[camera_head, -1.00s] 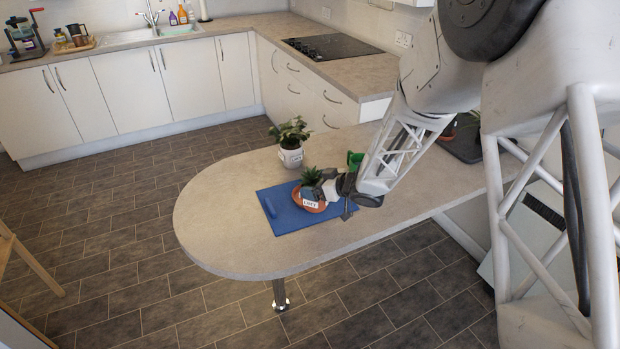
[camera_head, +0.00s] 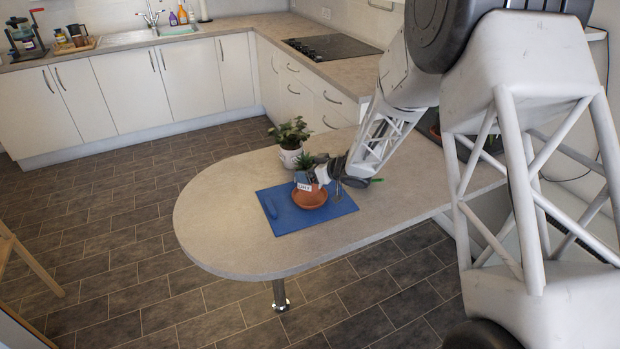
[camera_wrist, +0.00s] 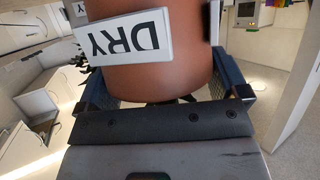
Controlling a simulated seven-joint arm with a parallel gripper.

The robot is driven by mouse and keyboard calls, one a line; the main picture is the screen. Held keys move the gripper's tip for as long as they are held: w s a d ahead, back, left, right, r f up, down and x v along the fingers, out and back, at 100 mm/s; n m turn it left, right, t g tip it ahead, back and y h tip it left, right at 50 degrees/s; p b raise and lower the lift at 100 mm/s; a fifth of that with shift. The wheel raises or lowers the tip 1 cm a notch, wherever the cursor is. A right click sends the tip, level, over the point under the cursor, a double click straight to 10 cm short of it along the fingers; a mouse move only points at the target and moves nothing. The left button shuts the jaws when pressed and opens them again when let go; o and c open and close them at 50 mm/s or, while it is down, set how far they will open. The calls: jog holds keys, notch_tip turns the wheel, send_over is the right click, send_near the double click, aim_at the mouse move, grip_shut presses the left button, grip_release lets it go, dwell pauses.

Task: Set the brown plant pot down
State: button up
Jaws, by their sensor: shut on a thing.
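The brown plant pot (camera_wrist: 150,78), with a white DRY label (camera_wrist: 115,38), fills the top of the wrist view between the fingers of my gripper (camera_wrist: 165,88). My gripper (camera_head: 322,174) is shut on it. In the head view the pot is mostly hidden by my gripper; its label (camera_head: 304,187) and the green plant (camera_head: 307,163) show. It is held over the back side of a terracotta saucer (camera_head: 312,200), whose inside looks empty. The saucer sits on a blue mat (camera_head: 290,223) on the rounded counter (camera_head: 225,235). The pot appears raised above the saucer.
A white pot (camera_head: 290,158) with a leafy plant stands just behind the mat. A green item (camera_head: 376,180) lies right of my gripper, partly hidden. The counter's left end and front are clear. A hob (camera_head: 332,47) is on the back worktop.

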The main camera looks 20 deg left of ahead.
jog(key=shift+f, duration=1.75)
jog(key=shift+f, duration=0.15)
jog(key=o, duration=1.1)
jog(key=shift+d+r, duration=0.2)
jog(key=shift+r, duration=0.05)
jog(key=v, duration=1.1)
jog(key=shift+d, duration=0.3)
jog(key=shift+s, duration=0.15)
